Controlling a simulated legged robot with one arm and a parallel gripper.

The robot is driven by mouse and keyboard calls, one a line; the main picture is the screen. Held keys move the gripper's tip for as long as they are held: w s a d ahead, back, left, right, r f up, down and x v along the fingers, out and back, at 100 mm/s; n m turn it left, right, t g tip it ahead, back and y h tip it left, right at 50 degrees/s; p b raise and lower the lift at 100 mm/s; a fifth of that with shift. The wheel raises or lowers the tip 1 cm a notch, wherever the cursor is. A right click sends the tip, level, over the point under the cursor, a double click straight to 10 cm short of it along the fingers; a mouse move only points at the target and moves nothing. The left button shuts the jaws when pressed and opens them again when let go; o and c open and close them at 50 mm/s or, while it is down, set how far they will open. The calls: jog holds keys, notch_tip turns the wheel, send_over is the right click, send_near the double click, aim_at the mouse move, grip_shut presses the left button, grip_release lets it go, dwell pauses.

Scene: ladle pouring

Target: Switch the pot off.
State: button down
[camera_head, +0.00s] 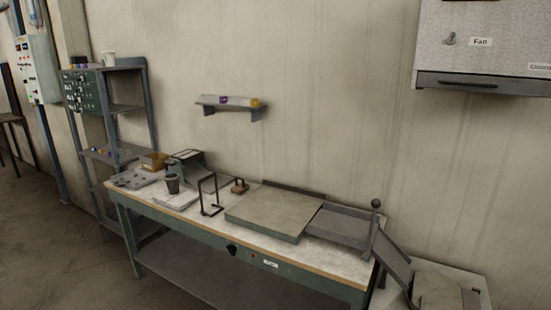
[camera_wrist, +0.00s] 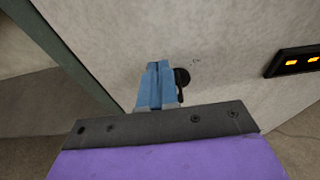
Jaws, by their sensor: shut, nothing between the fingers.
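In the wrist view, my gripper (camera_wrist: 157,66) has its blue fingers shut and empty. The fingertips are beside a dark round knob (camera_wrist: 182,77) on a pale grey speckled panel (camera_wrist: 225,65). The fingers partly cover the knob's left side, and I cannot tell whether they touch it. A small mark by the knob is too small to read. A black display (camera_wrist: 295,61) with lit orange segments is on the panel's right. My gripper is not visible in the head view. I cannot make out a pot for certain in either view.
In the head view, a workbench (camera_head: 324,264) carries a dark cup (camera_head: 172,184), a wire stand (camera_head: 210,196) and a flat plate (camera_head: 268,212). A dark knob (camera_head: 232,250) is on its front. A box labelled Fan (camera_head: 500,60) hangs upper right. Shelves (camera_head: 125,108) stand left.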

jog(key=s+a, duration=0.3)
jog(key=s, duration=0.2)
jog(key=shift+s+p, duration=0.15)
jog(key=shift+p, duration=0.25)
